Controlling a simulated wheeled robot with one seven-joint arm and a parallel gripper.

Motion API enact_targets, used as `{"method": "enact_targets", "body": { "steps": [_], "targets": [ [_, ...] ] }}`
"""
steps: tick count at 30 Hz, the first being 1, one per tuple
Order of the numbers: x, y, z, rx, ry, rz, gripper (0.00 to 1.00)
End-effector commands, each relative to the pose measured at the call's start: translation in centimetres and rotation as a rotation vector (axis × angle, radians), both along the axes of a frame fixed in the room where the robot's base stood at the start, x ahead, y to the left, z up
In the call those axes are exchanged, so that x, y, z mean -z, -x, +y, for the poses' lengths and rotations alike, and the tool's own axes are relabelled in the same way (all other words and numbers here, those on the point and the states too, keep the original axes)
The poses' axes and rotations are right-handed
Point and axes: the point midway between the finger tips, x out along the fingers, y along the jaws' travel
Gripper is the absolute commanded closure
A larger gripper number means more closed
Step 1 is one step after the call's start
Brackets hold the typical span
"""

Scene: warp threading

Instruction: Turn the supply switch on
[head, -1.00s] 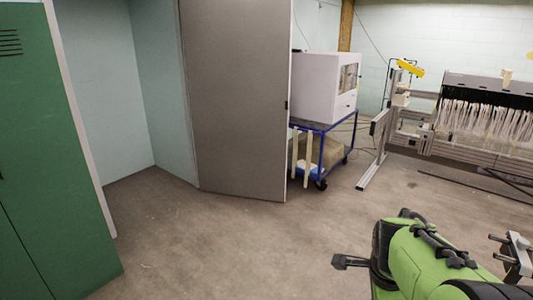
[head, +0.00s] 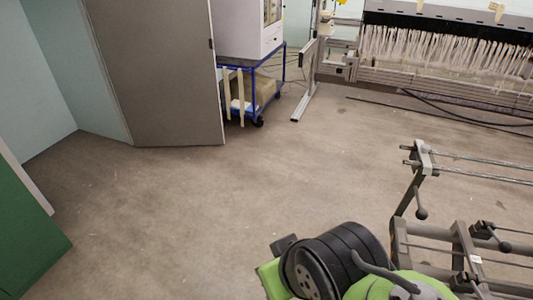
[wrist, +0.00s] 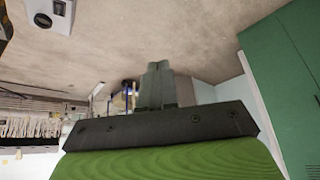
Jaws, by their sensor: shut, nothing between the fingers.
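My gripper (wrist: 158,68) shows in the wrist view, its two fingers together and nothing between them. The wrist picture is upside down, with the floor at the top. A small white box (wrist: 50,14) with a grey face and a round knob-like part is cut off at its top left corner, apart from the fingers. I cannot tell whether this is the supply switch. No switch is recognisable in the head view, where my green arm covers the bottom.
A loom frame with pale threads (head: 440,50) stands at the back right. A grey metal frame with rods (head: 425,165) is at the right. A blue cart (head: 262,70) stands beside a grey door panel (head: 155,75). A green cabinet (head: 25,245) is at the left. The middle floor is clear.

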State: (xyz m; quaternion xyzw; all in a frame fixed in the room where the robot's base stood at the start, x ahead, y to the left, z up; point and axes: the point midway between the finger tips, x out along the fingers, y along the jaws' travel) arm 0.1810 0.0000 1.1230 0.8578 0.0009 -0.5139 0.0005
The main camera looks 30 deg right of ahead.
Motion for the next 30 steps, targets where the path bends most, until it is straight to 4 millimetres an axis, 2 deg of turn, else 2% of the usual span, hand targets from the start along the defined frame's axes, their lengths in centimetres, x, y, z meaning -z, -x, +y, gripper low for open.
{"method": "enact_targets", "body": {
  "steps": [5,8,11,14,18,22,27,30],
  "targets": [
    [0.0,-0.4,-0.2,-0.004,0.009,0.007,1.00],
    [0.1,-1.8,-1.0,-0.035,0.048,0.047,1.00],
    [0.6,-4.4,-3.0,-0.107,0.103,0.116,1.00],
    [1.5,-7.1,-5.9,-0.201,0.137,0.186,1.00],
    [3.7,-10.0,-11.5,-0.344,0.148,0.261,1.00],
    [6.7,-11.1,-17.9,-0.482,0.129,0.292,1.00],
    [11.7,-9.8,-26.6,-0.654,0.093,0.268,1.00],
    [14.2,-8.2,-30.4,-0.729,0.082,0.233,1.00]
  ]
}}
